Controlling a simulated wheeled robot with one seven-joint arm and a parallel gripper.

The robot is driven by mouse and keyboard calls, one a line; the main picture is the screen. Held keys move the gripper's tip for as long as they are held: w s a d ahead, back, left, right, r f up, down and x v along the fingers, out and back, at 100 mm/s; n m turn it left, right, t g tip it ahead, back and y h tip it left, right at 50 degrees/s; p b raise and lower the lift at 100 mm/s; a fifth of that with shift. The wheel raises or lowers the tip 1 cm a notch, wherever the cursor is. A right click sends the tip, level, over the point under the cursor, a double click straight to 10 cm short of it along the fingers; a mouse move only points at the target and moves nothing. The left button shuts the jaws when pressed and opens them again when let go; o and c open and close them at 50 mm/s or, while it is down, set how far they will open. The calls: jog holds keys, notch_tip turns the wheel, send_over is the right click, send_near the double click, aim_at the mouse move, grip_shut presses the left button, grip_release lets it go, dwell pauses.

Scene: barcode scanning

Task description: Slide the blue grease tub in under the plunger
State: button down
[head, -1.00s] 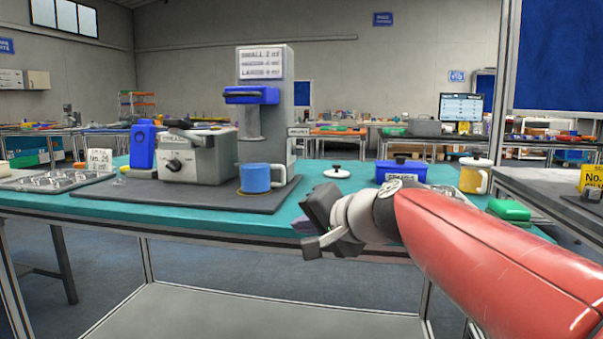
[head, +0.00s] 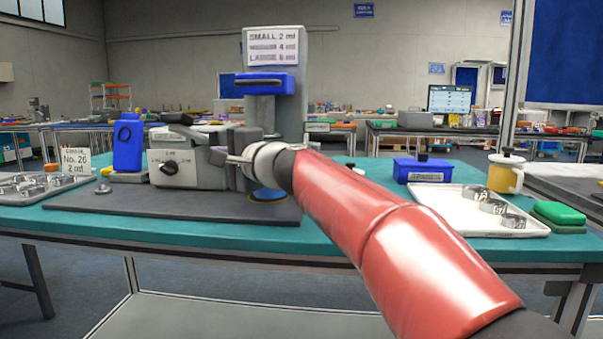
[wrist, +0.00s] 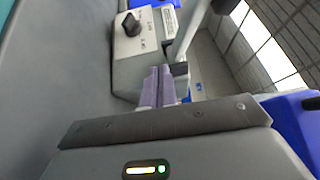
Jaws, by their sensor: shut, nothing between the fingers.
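The blue grease tub (head: 267,194) stands on the dark mat by the dispenser, mostly hidden behind my wrist in the head view. Only a bit of its blue side above an orange ring shows. The dispenser's blue head (head: 265,84) is above it, with the grey plunger column below, partly covered by my arm. My gripper (head: 225,156) is at the dispenser, left of the visible tub part. In the wrist view its two purple fingers (wrist: 156,86) are together and empty, pointing towards the grey dial box (wrist: 135,35). Whether it touches the tub is hidden.
The grey dial box (head: 185,172) and a blue bottle (head: 128,146) stand left of my gripper. The teal table front is clear.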

jog(key=w+d+p, duration=0.2)
jog(key=w+d, duration=0.1)
jog(key=d, duration=1.7)
jog(key=f, duration=0.3)
jog(key=f+b, duration=0.1)
jog(key=f, duration=0.1)
jog(key=shift+w+d, duration=0.1)
jog(key=shift+d, duration=0.15)
jog(key=shift+a+r, duration=0.1)
jog(key=shift+a, duration=0.35)
jog(key=shift+a+f+b, duration=0.25)
jog(key=shift+a+b, duration=0.15)
jog(key=shift+a, duration=0.05)
jog(key=shift+a+b, duration=0.3)
jog(key=shift+a+r, duration=0.1)
jog(key=shift+r, duration=0.1)
